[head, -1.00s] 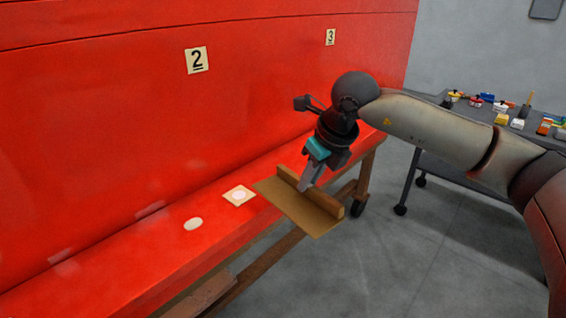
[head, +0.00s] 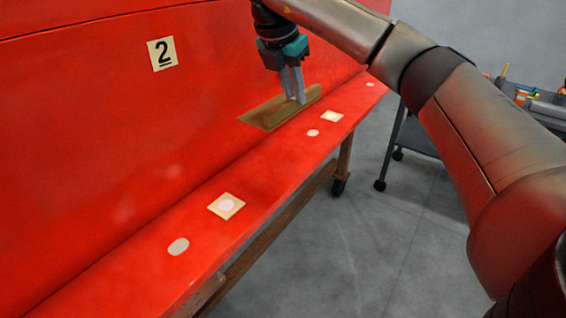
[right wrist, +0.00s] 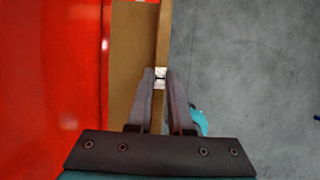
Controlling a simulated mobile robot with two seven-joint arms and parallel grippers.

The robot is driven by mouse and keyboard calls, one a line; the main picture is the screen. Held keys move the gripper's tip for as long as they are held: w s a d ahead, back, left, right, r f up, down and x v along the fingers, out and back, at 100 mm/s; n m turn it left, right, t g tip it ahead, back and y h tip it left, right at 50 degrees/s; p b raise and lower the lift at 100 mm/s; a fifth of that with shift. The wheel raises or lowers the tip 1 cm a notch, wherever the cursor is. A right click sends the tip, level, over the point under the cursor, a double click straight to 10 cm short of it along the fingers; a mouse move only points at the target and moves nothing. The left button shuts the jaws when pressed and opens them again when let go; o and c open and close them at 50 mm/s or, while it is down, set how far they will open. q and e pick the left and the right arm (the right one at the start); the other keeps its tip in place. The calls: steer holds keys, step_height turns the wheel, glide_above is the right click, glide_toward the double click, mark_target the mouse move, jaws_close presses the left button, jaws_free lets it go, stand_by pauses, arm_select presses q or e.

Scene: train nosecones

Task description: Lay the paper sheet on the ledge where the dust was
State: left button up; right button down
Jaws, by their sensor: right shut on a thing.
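The tan paper sheet (head: 262,117) has a raised wooden strip along one long edge. My right gripper (head: 297,98) points down and is shut on that strip. The sheet shows in front of the red wall, over the back of the far part of the red ledge (head: 275,178). Whether it touches the ledge cannot be told. In the right wrist view, the sheet (right wrist: 130,60) extends left from the fingers (right wrist: 161,78), with red surface to its left and grey floor to its right. No clear dust is seen on the ledge. My left gripper is out of view.
Pale ovals (head: 178,246) and square pads (head: 226,206) lie along the ledge. A card marked 2 (head: 163,54) is on the wall. A grey cart (head: 409,135) with several items stands at the right, partly behind my arm.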

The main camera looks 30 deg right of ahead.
mark_target(278, 121)
steer(key=shift+f+b, duration=1.5)
steer(key=shift+f, duration=7.2)
steer(key=c, duration=0.8)
jaws_free()
steer(key=shift+p+v, duration=1.3)
steer(key=shift+v, duration=4.75)
